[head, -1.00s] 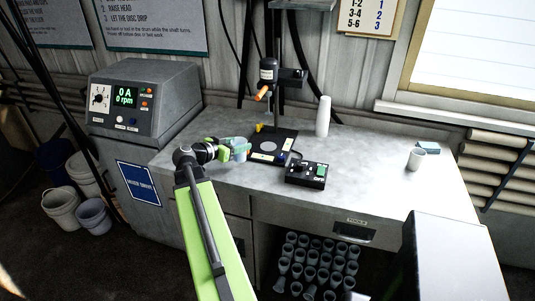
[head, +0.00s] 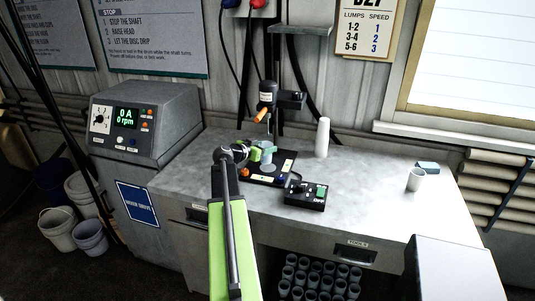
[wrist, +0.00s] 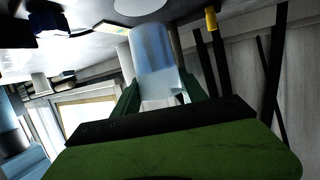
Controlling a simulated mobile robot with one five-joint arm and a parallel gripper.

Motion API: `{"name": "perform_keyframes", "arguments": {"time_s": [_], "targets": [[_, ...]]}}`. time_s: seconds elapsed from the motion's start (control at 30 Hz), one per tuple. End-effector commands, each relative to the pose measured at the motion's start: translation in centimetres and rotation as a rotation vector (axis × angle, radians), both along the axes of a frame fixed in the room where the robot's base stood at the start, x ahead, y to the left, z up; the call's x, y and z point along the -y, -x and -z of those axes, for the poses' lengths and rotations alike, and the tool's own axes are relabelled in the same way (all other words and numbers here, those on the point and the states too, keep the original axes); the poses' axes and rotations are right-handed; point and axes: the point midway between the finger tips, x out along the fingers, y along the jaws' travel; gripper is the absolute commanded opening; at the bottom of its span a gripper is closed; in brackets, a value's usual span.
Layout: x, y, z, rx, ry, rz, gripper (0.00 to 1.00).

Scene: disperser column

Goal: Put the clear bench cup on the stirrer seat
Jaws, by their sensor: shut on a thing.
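The clear bench cup (head: 267,150) is between the fingers of my gripper (head: 256,153), which is shut on it. In the wrist view the translucent cup (wrist: 152,52) sits between the two green fingers (wrist: 158,100). The stirrer (head: 268,97) stands at the back of the bench, its head and shaft above a black base plate (head: 284,168). The stirrer seat (head: 267,167), a pale disc, shows partly below the cup in the head view; a pale disc (wrist: 138,6) also shows in the wrist view. The cup appears over the base plate; its exact height is hard to tell.
A tall white cup stack (head: 322,138) stands behind. A white cup (head: 415,180) stands farther right. The grey drive cabinet (head: 146,124) stands left. The bench's right side is mostly clear.

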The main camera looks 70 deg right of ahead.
Motion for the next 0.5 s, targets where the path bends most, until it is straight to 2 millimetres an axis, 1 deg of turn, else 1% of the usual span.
{"name": "perform_keyframes", "arguments": {"time_s": [0.1, 0.2, 0.3, 0.5], "targets": [[1.4, 0.4, 0.0, 0.0, 0.0, 0.002, 0.0], [1.3, 0.4, 2.8, 0.001, 0.0, 0.0, 0.0], [1.2, 0.4, 4.0, 0.0, 0.0, 0.0, 0.0], [1.2, 0.4, 3.5, 0.0, 0.0, 0.0, 0.0]]}}
